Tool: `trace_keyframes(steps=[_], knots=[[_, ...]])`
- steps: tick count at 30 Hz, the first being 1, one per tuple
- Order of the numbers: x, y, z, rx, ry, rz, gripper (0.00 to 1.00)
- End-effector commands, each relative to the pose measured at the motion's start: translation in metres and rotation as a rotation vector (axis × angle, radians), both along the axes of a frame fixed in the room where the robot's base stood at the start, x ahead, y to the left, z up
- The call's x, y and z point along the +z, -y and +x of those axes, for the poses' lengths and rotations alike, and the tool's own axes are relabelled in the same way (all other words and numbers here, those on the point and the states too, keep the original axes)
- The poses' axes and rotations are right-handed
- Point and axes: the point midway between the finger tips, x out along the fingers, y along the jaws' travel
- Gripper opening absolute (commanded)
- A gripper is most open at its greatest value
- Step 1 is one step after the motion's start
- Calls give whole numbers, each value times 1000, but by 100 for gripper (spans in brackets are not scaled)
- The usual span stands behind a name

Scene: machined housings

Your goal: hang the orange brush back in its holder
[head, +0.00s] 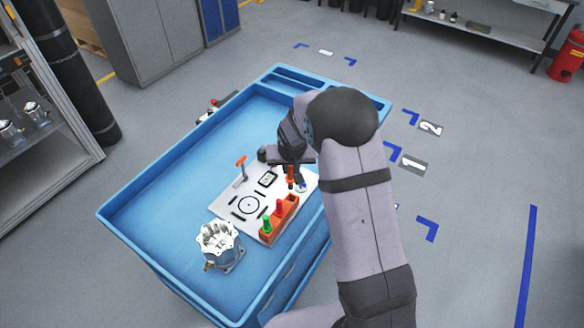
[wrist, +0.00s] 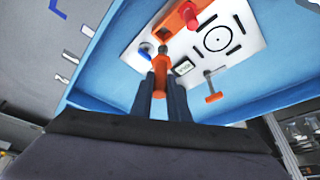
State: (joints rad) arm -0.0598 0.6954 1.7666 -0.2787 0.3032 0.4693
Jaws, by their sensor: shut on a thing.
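The orange brush (head: 290,178) is upright between the fingers of my gripper (head: 291,166), over the right part of the light work plate. In the wrist view my gripper (wrist: 160,82) is shut on the orange handle of the brush (wrist: 161,66). The lower end of the brush is small and hard to make out, and I cannot tell whether it touches the plate. The orange holder (head: 279,222) stands at the plate's front right edge with a green-handled and a red-handled brush in it. Part of the holder shows at the top of the wrist view (wrist: 176,20).
A small display device (head: 267,179) lies on the plate (head: 228,207) near the brush. A metal housing (head: 221,243) stands in front. The blue tray (head: 170,170) is clear at left.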

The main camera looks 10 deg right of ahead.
Motion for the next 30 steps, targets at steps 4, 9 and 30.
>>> trace_keyframes(steps=[4,9,30], knots=[[0,0,0,5,0,0,0],[0,0,0,5,0,0,0],[-29,0,-1,5,-1,0,0]])
